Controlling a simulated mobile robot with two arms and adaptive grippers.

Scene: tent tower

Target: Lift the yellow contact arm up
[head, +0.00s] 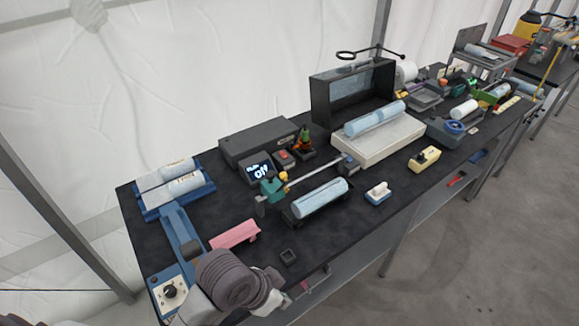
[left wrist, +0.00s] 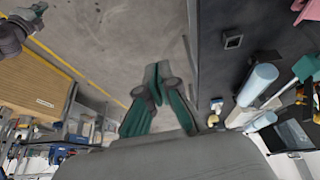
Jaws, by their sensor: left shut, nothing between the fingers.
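I cannot make out the yellow contact arm for certain. A green fixture with a small yellowish part (head: 272,186) stands mid-table in the head view, with a thin pale rod running right from it. A pale yellow box with a black knob (head: 424,158) sits further right. My left gripper shows in the left wrist view (left wrist: 157,76), with green and grey fingers shut together and empty, over the floor beside the table's edge. In the head view my left wrist covers the near left table edge, and the fingertips are hard to make out.
A pale blue cylinder (head: 320,198) lies in a dark tray near the front. A pink piece (head: 234,234) and a small black square holder (head: 288,257) lie near my left wrist. A display box (head: 258,170) stands behind. Bare black tabletop lies around the holder.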

